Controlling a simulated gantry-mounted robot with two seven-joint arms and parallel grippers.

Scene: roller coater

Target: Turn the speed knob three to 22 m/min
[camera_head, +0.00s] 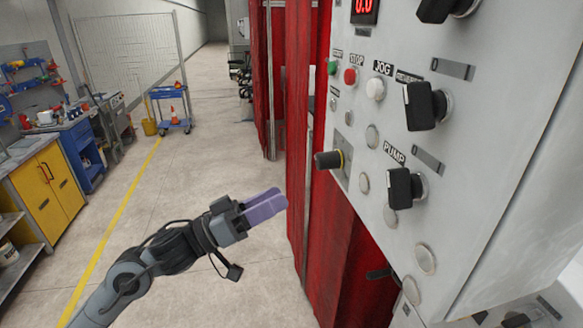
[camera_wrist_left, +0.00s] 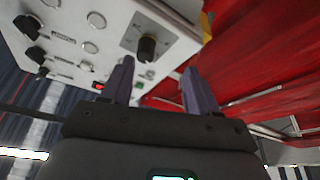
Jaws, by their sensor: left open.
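A round black knob (camera_head: 328,160) with a yellowish collar sticks out from a small grey plate on the panel's left side; I cannot read its setting or a number three. It also shows in the left wrist view (camera_wrist_left: 147,48), pointing toward the camera just beyond the fingertips. My left gripper (camera_head: 281,198) is to the left of and below this knob, with purple fingers pointing at the panel. In the left wrist view the left gripper (camera_wrist_left: 157,65) has its fingers apart, with nothing between them. My right gripper is not in view.
The grey panel (camera_head: 385,100) carries black switches labelled REVERSE (camera_head: 420,106) and PUMP (camera_head: 401,188), plus a red STOP button (camera_head: 350,76). A red display (camera_head: 364,6) is cut off at the top. Red curtains (camera_head: 300,130) hang beside the panel.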

